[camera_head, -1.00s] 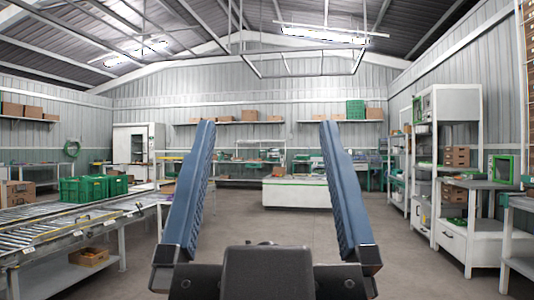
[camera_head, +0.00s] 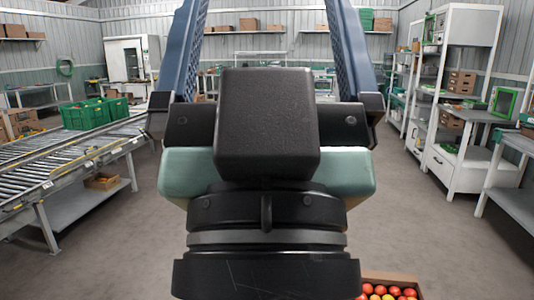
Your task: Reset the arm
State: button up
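My gripper (camera_head: 265,22) is in the middle of the camera_head view, pointing up and away. Its two blue ribbed fingers stand wide apart, with nothing held between them. The fingertips run out of the top edge of the picture. The black gripper body, a pale green part and my dark wrist show below the fingers and hide the floor behind them.
A roller conveyor (camera_head: 62,158) with green crates (camera_head: 84,115) stands at the left. A white cabinet bench (camera_head: 455,172) and shelves stand at the right. A box of tomatoes (camera_head: 402,281) is at the bottom, right of my wrist. Floor on both sides is clear.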

notch_tip(320, 180, up, 16)
jog(key=p, duration=1.4)
jog(key=shift+o, duration=0.2)
dwell(1.8)
